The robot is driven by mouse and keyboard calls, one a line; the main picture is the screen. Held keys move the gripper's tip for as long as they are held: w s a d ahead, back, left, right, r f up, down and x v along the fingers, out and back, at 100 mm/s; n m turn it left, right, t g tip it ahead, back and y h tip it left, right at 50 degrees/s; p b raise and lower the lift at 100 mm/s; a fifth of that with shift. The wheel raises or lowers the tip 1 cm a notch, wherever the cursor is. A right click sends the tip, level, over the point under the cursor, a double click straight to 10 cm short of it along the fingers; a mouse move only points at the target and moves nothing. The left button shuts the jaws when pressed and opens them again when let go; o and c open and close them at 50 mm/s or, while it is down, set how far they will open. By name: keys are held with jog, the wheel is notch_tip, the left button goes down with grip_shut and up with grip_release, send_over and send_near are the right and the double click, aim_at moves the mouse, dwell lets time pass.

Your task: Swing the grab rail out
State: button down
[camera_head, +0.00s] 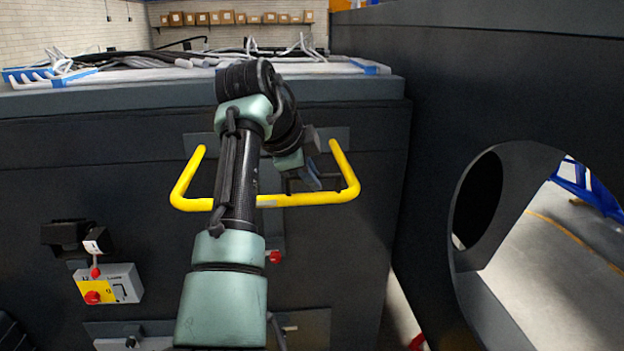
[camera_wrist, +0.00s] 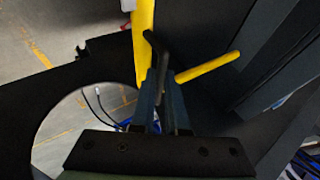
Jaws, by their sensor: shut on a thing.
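The yellow grab rail (camera_head: 300,199) is a U-shaped bar standing out from the dark chassis panel, its two ends rising left and right of my arm. My arm hides part of its lower bar. My gripper (camera_head: 312,183) is at the right part of the rail, just inside its right bend. In the wrist view, yellow lengths of the rail (camera_wrist: 143,40) run up and to the right from my gripper (camera_wrist: 158,62). My gripper is shut on the rail, though the fingers partly hide the contact.
A grey switch box (camera_head: 122,284) with a red knob sits low on the left of the panel. Cables and a blue-ended tray (camera_head: 340,69) lie on top. A dark wall (camera_head: 440,120) with a large round opening stands close on the right.

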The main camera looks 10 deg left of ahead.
jog(key=shift+w+r, duration=0.15)
jog(key=shift+r, duration=0.2)
jog(key=c, duration=1.1)
grip_release()
jog(key=shift+o, duration=0.9)
jog(key=shift+w+f, duration=0.15)
jog(key=shift+f, duration=0.1)
jog(key=shift+s, duration=0.2)
jog(key=shift+s+a+r+b, duration=0.1)
jog(key=shift+r+b, duration=0.05)
jog(key=shift+b, duration=0.2)
jog(key=b+v, duration=0.5)
jog(key=v, duration=0.7)
jog(key=shift+s+r+b, duration=0.2)
jog(key=shift+r+b, duration=0.05)
jog(key=shift+b, duration=0.05)
